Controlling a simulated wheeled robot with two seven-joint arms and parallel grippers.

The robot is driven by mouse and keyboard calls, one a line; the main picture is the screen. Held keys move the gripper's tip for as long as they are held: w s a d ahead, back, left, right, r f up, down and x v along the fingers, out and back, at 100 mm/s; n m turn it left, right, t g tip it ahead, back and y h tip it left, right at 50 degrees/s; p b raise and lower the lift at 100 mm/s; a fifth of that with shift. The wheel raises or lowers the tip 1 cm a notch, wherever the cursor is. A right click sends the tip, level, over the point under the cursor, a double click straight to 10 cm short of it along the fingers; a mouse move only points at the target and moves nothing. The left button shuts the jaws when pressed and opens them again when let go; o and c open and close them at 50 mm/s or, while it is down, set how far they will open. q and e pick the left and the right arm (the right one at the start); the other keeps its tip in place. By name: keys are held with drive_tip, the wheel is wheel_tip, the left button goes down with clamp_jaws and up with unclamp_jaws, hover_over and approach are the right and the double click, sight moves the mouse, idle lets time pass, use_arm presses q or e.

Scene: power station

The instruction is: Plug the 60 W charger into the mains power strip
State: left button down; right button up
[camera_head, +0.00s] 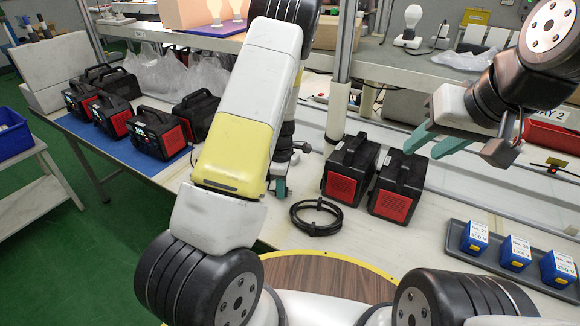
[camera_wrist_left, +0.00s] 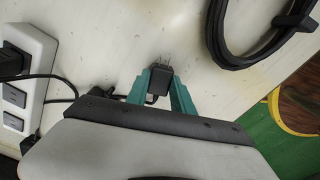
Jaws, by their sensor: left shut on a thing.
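In the left wrist view a small black charger (camera_wrist_left: 161,80) with metal prongs is gripped between the teal fingers of my left gripper (camera_wrist_left: 160,86). The prongs point away from the wrist, over the pale tabletop. No wattage label is readable on it. The white power strip (camera_wrist_left: 34,60) lies to the left, apart from the charger, with a black plug seated in its upper socket. In the head view my left gripper (camera_head: 279,187) is low at the table, partly hidden by my arm. My right gripper (camera_head: 428,142) is raised at the right, fingers apart and empty.
A coiled black cable (camera_head: 316,217) lies on the table, right of my left gripper. Two black-and-red power units (camera_head: 349,170) stand behind it. A grey tray (camera_head: 507,285) with blue boxes (camera_head: 515,253) is at the right. More units stand on a blue mat (camera_head: 121,152) at the left.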

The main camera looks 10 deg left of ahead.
use_arm(q)
drive_tip(key=shift+f, duration=0.15)
drive_tip(key=c, duration=1)
unclamp_jaws()
wheel_tip(320, 180, up, 8)
drive_tip(key=shift+r, duration=0.1)
drive_tip(key=s+d+r+m+t+h, duration=0.15)
drive_tip(key=s+r+m, duration=0.25)
drive_tip(key=r, duration=0.5)
drive_tip(key=s+d+r+m+t+h, duration=0.15)
drive_tip(key=s+r+m, duration=0.3)
drive_tip(key=r, duration=0.55)
drive_tip(key=s+r+m+t, duration=0.1)
drive_tip(key=s+r+m, duration=0.2)
drive_tip(key=s, duration=0.2)
drive_tip(key=s+r+m+t, duration=0.1)
drive_tip(key=s+r+m, duration=0.3)
drive_tip(key=s, duration=0.1)
drive_tip(key=s+r+m+t, duration=0.1)
drive_tip(key=s+r+m, duration=0.2)
drive_tip(key=s, duration=0.2)
drive_tip(key=shift+s+a+r+m+y, duration=0.25)
drive_tip(key=shift+s+a+y, duration=0.15)
